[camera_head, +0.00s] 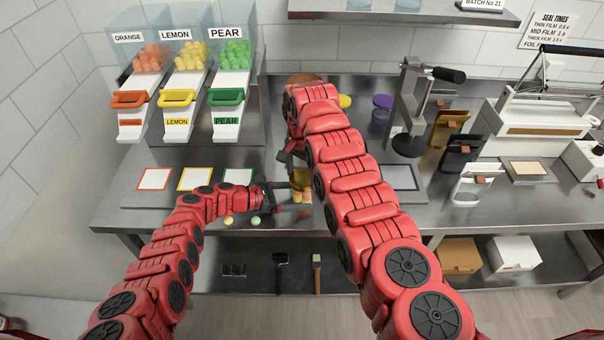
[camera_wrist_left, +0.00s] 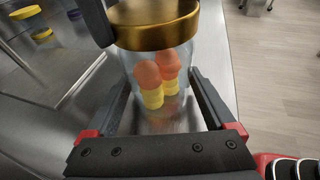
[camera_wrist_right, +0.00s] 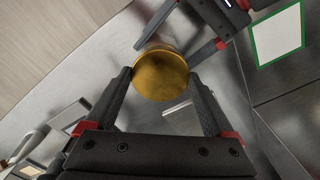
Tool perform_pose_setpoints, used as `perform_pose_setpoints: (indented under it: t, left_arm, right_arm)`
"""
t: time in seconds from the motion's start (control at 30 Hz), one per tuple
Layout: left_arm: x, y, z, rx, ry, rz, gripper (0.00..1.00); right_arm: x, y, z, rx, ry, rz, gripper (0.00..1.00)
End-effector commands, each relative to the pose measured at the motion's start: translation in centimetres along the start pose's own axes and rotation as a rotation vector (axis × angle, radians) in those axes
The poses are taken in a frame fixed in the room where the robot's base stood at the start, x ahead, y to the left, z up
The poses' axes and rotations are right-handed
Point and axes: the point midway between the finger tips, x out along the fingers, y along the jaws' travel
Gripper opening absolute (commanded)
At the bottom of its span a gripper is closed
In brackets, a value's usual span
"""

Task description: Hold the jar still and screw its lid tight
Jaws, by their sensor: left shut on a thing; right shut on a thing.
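The glass jar (camera_wrist_left: 163,85) stands on the steel bench with orange and yellow gummies inside. It also shows in the head view (camera_head: 301,194), partly hidden by my right arm. Its gold lid (camera_wrist_right: 160,74) sits on the jar's mouth; I cannot tell how tightly. The lid also shows in the left wrist view (camera_wrist_left: 155,30). My left gripper (camera_head: 290,197) is shut on the jar body from the left, one finger on each side in the left wrist view (camera_wrist_left: 160,95). My right gripper (camera_wrist_right: 165,85) points down from above, its fingers on both sides of the lid.
Orange, lemon and pear dispensers (camera_head: 178,60) stand at the back left. Coloured-edge mats (camera_head: 195,179) lie in front of them. Loose gummies (camera_head: 255,220) lie near the front edge by my left gripper. A press (camera_head: 410,110) and pouch stands (camera_head: 460,155) are at right.

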Motion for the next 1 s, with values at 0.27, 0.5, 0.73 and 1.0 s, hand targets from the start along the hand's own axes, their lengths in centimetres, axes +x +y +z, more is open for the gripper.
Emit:
perform_pose_setpoints:
  t: [0.27, 0.5, 0.73, 1.0]
  left_arm:
    - [0.0, 0.0, 0.0, 0.0, 0.0, -0.001, 0.0]
    - [0.0, 0.0, 0.0, 0.0, 0.0, -0.001, 0.0]
    - [0.0, 0.0, 0.0, 0.0, 0.0, 0.0, 0.0]
    - [0.0, 0.0, 0.0, 0.0, 0.0, 0.0, 0.0]
  right_arm:
    - [0.0, 0.0, 0.1, 0.739, -0.006, 0.0, 0.0]
    - [0.0, 0.0, 0.0, 0.766, -0.005, -0.002, 1.0]
    - [-0.7, -0.1, 0.0, 0.764, -0.004, -0.003, 1.0]
    - [-5.1, -0.1, -0.1, 0.764, -0.004, -0.009, 1.0]
